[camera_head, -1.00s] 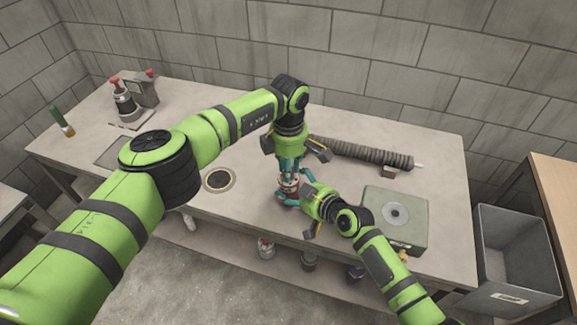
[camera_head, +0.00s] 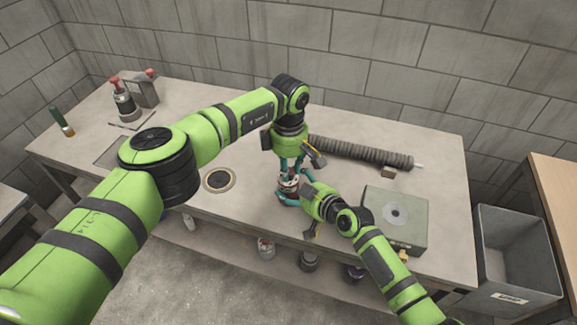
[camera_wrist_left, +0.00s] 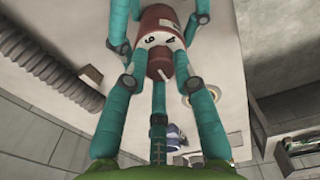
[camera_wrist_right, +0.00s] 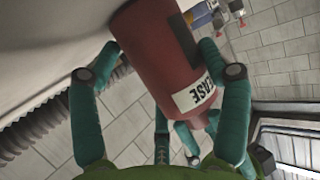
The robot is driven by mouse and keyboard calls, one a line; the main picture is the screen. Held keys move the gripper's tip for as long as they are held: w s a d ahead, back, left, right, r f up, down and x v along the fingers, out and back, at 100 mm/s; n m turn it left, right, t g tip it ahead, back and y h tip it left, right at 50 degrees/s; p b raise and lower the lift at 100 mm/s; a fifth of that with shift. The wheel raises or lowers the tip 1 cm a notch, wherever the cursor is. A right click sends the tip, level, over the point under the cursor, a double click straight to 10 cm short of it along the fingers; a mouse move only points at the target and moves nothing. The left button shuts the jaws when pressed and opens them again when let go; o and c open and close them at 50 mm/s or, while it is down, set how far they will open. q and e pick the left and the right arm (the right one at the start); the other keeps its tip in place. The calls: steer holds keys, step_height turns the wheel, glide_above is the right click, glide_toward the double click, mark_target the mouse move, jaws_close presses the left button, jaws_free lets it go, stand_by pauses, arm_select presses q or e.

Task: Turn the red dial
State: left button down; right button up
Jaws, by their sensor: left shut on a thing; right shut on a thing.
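A red canister (camera_wrist_right: 160,45) with a white label stands on the bench. In the head view, fingers largely hide it. My right gripper (camera_head: 287,194) is shut around the canister's body from the side, and the right wrist view shows fingers on both sides of it. The red dial (camera_wrist_left: 158,65) is a brownish-red knob with a white line, next to a white ring (camera_wrist_left: 163,41) with dark numerals. My left gripper (camera_head: 290,168) points down from above and is shut on the dial, with fingertips on both sides of it.
A ribbed grey tube (camera_head: 365,152) lies behind the grippers. A green-grey box (camera_head: 412,203) with a round disc stands at the right of the bench. A dark ring (camera_head: 218,180) lies left of the canister. A grey bin (camera_head: 515,265) stands beside the bench.

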arm_select(q)
steer(key=c, duration=1)
jaws_free()
steer(key=shift+a, duration=0.2)
arm_select(e)
steer(key=shift+d+f, duration=0.2)
steer(key=shift+d, duration=0.1)
arm_select(q)
steer(key=shift+d, duration=0.1)
arm_select(e)
steer(key=shift+a, duration=0.1)
arm_select(q)
steer(key=shift+r, duration=4)
arm_select(e)
steer(key=shift+a, duration=0.15)
steer(key=o, duration=1.2)
steer(key=shift+o, duration=0.2)
steer(key=shift+r, duration=0.15)
